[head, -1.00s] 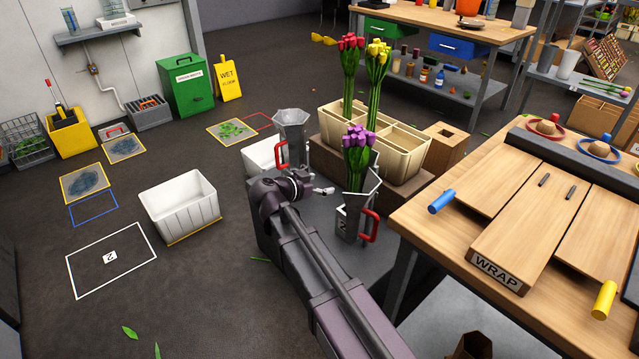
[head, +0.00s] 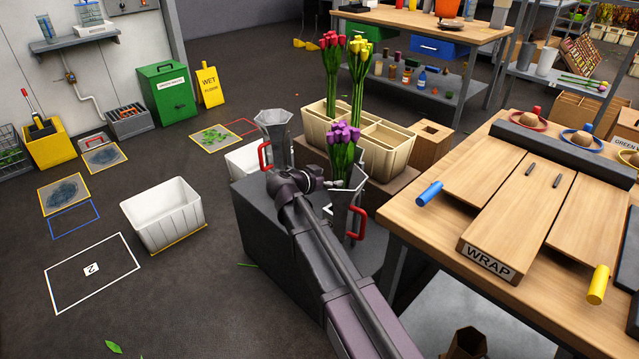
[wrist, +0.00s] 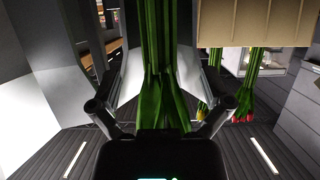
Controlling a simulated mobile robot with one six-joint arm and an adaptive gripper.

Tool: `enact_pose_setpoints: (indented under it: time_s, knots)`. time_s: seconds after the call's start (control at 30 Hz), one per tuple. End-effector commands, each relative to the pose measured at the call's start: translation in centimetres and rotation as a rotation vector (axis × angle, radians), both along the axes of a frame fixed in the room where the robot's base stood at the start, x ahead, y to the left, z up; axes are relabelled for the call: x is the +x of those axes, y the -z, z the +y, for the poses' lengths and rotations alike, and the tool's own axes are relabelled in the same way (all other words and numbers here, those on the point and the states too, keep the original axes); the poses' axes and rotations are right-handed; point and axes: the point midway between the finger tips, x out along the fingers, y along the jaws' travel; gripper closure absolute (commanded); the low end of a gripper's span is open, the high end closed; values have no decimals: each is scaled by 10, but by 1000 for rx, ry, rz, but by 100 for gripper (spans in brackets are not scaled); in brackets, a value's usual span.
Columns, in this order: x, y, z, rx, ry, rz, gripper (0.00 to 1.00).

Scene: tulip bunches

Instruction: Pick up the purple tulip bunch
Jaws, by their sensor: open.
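The purple tulip bunch (head: 343,139) stands upright in a grey metal jug with a red handle (head: 356,222), in the middle of the head view. My gripper (head: 338,186) is at its green stems, below the blooms and above or near the jug's rim. In the wrist view my gripper (wrist: 158,105) is open, with one finger on each side of the green stems (wrist: 160,50). The stems run between the fingers. I cannot tell whether either finger touches them. The blooms are outside the wrist view.
Red tulips (head: 331,42) and yellow tulips (head: 360,48) stand in a cream divided crate (head: 383,160) just behind. Another grey jug (head: 273,130) is to the left. The wooden wrap table (head: 425,235) is close on the right. A white bin (head: 165,220) stands on the floor at left.

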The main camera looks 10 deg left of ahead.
Motion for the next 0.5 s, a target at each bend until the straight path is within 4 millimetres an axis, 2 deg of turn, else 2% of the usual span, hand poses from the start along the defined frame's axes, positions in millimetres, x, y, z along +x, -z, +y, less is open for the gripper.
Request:
enact_pose_setpoints:
  time_s: [0.2, 0.5]
  knots:
    - [20, 10, -14, 0, 0, 0, 1]
    - [29, 14, -22, 0, -1, 0, 1]
